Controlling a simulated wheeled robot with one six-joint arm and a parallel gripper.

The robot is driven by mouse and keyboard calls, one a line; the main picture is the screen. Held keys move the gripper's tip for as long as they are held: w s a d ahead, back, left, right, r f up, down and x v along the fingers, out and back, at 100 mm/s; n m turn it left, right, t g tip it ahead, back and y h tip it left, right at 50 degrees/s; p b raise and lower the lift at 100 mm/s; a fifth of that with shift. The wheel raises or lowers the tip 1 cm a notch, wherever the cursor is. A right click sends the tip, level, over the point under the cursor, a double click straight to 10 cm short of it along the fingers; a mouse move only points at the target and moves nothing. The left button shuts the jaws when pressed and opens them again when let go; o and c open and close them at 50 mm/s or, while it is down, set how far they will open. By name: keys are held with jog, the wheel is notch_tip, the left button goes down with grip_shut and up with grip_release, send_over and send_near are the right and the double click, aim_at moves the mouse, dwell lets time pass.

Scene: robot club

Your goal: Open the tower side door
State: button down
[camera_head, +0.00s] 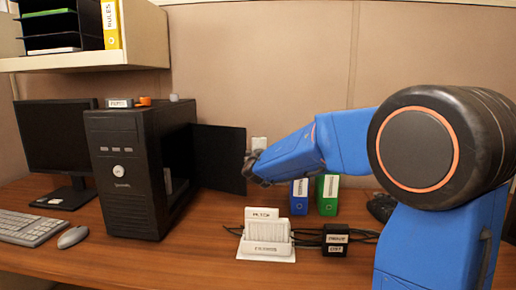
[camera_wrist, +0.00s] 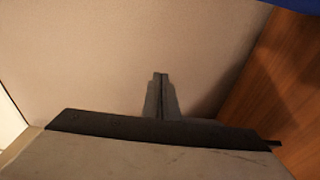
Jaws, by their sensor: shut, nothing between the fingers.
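The black computer tower (camera_head: 118,172) stands upright on the desk, left of centre in the head view. Its side door (camera_head: 218,158) is a flat black panel standing swung out to the right from the tower's rear edge, and the tower's dark side opening (camera_head: 178,165) shows. My gripper (camera_head: 248,166) is at the door's right edge in the head view; I cannot tell whether it touches. In the wrist view its two fingers (camera_wrist: 161,80) are together with nothing between them, against a plain beige wall. The door is not identifiable in the wrist view.
A monitor (camera_head: 55,140), keyboard (camera_head: 28,227) and mouse (camera_head: 72,237) are left of the tower. A white labelled holder (camera_head: 265,237), a black box with cables (camera_head: 335,240), and blue (camera_head: 299,197) and green (camera_head: 327,194) binders are below or right of my gripper. A shelf (camera_head: 140,40) hangs above.

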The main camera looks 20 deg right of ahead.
jog(key=shift+s, duration=0.1)
dwell(0.7)
jog(key=v, duration=1.7)
jog(key=w+d+r+m+g+h, duration=0.1)
jog(key=d+r+m+g+h, duration=0.2)
jog(key=d+m+g, duration=0.35)
jog(key=a+r+g+y, duration=0.35)
jog(key=a+y, duration=0.45)
jog(key=a, duration=0.4)
send_near(243, 166)
jog(key=f, duration=0.1)
jog(key=w+a+f, duration=0.1)
jog(key=f, duration=0.1)
jog(key=shift+w+a+f, duration=0.15)
jog(key=shift+w+f, duration=0.1)
jog(key=shift+f, duration=0.1)
jog(key=shift+w+d, duration=0.5)
jog(key=shift+w, duration=0.1)
